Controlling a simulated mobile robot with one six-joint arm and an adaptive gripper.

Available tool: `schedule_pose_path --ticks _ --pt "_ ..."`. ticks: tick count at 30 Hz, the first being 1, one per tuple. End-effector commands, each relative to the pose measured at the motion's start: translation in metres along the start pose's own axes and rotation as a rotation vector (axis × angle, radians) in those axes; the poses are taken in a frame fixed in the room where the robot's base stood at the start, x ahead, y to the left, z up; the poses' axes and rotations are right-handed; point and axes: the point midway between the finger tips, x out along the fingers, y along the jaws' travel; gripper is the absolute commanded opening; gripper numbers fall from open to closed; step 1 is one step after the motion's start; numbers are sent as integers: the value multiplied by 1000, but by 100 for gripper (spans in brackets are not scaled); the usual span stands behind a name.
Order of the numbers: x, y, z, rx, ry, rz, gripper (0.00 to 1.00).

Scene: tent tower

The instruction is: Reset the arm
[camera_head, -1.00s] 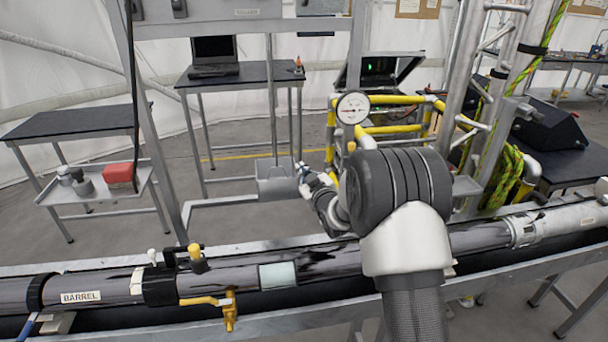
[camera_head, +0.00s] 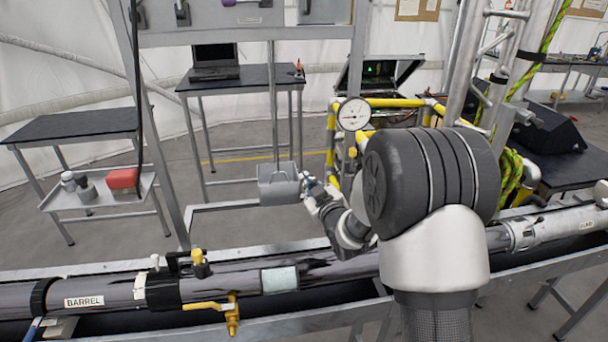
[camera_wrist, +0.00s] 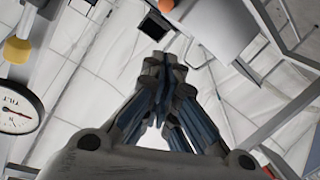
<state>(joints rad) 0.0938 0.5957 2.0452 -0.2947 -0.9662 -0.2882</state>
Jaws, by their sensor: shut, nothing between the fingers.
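My gripper (camera_head: 308,186) is at the end of my arm in the head view, just right of a grey metal bin (camera_head: 277,186) on the frame. Whether it touches the bin cannot be told. In the wrist view my gripper (camera_wrist: 163,75) has its fingers drawn together with nothing between them. My large dark arm joint covers the middle right of the head view and hides part of the barrel and the yellow pipes.
The long barrel (camera_head: 110,300) with yellow valves (camera_head: 230,312) runs across the front. A tray (camera_head: 75,204) with a red box (camera_head: 123,180) is at left. Laptop table (camera_head: 255,78) stands behind.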

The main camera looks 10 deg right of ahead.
Motion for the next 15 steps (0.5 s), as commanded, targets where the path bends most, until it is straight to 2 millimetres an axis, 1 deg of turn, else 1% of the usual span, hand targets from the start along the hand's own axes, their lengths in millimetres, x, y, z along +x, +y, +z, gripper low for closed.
schedule_pose_path --ticks 5,8,11,14,15 --pt "-14 3 -5 4 -18 1 0" --pt "-27 10 -16 18 -77 2 0" --pt "-54 17 -30 49 -180 2 0" --pt "-92 22 -40 96 -302 3 0" --pt "-110 22 -43 117 -351 2 0"
